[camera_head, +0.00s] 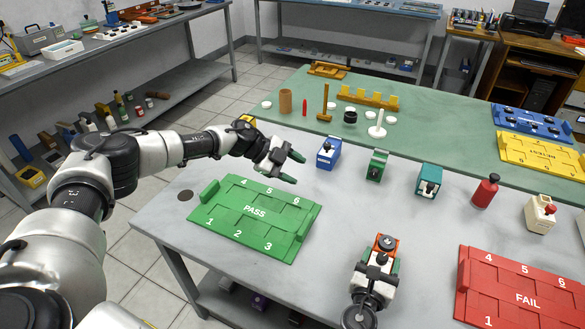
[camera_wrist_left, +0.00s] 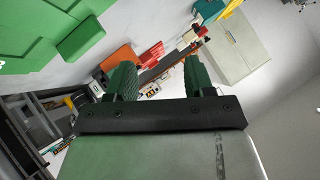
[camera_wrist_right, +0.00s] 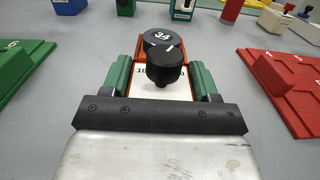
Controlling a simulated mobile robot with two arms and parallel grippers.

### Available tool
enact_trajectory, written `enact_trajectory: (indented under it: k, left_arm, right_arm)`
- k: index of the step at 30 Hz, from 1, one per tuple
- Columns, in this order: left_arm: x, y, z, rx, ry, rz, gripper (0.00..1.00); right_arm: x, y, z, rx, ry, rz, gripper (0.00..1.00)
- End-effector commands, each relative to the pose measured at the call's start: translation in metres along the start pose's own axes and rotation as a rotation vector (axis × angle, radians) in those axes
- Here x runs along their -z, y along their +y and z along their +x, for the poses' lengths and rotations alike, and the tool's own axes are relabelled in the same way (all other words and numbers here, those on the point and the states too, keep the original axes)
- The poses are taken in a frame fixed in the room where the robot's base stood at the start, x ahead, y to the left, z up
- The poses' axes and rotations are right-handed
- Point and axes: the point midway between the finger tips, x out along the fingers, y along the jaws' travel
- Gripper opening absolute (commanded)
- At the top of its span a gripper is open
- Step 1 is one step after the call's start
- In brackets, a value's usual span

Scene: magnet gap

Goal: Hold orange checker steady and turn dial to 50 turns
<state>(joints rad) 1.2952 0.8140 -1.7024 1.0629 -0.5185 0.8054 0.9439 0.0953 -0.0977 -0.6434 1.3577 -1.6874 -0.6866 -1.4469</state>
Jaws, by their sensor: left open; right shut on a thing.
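The orange checker (camera_head: 386,242) stands near the front of the grey table, between the PASS and FAIL trays. My right gripper (camera_head: 378,268) is shut on it, with green fingers on both sides of its body. In the right wrist view the orange checker (camera_wrist_right: 138,78) shows a black dial knob (camera_wrist_right: 165,70) above a white face with partly hidden numbers. A black disc (camera_wrist_right: 163,39) behind the knob reads what looks like 34. My left gripper (camera_head: 293,168) is open and empty above the table, behind the PASS tray and apart from the checker.
The green PASS tray (camera_head: 204,215) lies left of the checker and the red FAIL tray (camera_head: 560,285) right. Blue (camera_head: 329,153), green (camera_head: 377,165) and teal (camera_head: 428,181) devices stand in a row behind, with a red bottle (camera_head: 485,190). The table between is clear.

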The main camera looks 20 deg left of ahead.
Motion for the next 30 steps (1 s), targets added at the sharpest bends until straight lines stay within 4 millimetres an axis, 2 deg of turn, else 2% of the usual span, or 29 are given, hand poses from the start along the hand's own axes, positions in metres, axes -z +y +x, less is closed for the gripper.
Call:
enact_trajectory:
  k: [8, 9, 12, 16, 19, 23, 30]
  left_arm:
    - [-0.002, 0.0, -0.001, 0.005, -0.003, -0.004, 0.53]
    - [-0.002, 0.0, -0.001, 0.005, -0.003, -0.004, 0.51]
    - [-0.002, 0.0, -0.001, 0.005, -0.003, -0.004, 0.38]
    - [-0.001, 0.0, 0.0, 0.003, -0.002, -0.001, 0.38]
    - [0.007, -0.001, 0.008, -0.026, 0.01, 0.042, 0.38]
    - [0.038, 0.001, 0.038, -0.143, 0.058, 0.215, 0.38]
    - [0.129, 0.018, 0.109, -0.533, 0.211, 0.795, 0.38]
  right_arm:
    - [0.002, 0.0, -0.001, 0.0, 0.003, -0.001, 0.31]
    - [0.002, 0.0, -0.001, 0.0, 0.003, -0.001, 0.31]
    - [0.002, 0.0, -0.001, 0.0, 0.003, -0.001, 0.31]
    - [0.002, 0.0, -0.001, 0.0, 0.003, -0.001, 0.31]
    - [0.002, 0.0, -0.001, 0.0, 0.003, -0.001, 0.31]
    - [0.002, 0.0, -0.001, -0.001, 0.003, -0.001, 0.31]
    - [0.002, 0.0, -0.001, -0.001, 0.003, -0.001, 0.31]
